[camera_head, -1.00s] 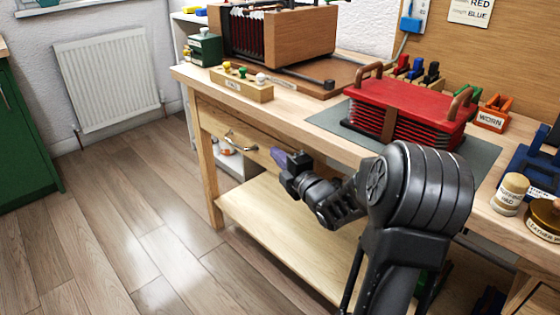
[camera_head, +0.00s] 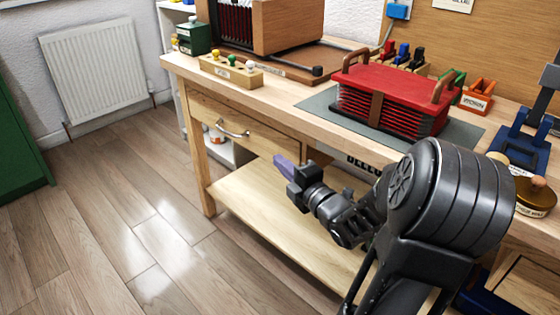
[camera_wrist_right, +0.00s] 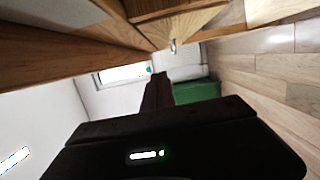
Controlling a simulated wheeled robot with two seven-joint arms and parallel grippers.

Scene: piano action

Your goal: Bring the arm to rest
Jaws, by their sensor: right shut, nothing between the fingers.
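My right arm comes in from the lower right of the head view. Its right gripper (camera_head: 282,163), with purple-grey fingers, is shut and empty. It is in front of the workbench (camera_head: 290,113), below the top's front edge and above the lower shelf, to the right of the drawer handle. In the right wrist view the shut fingers (camera_wrist_right: 158,92) point away from the camera, with the bench wood above them. My left gripper is not in view.
A red bellows (camera_head: 395,90) rests on a grey mat (camera_head: 325,103) on the bench. A wooden block with coloured knobs (camera_head: 230,72) stands near the bench's left end. The drawer (camera_head: 240,120) has a metal handle. Open floor (camera_head: 110,220) lies to the left.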

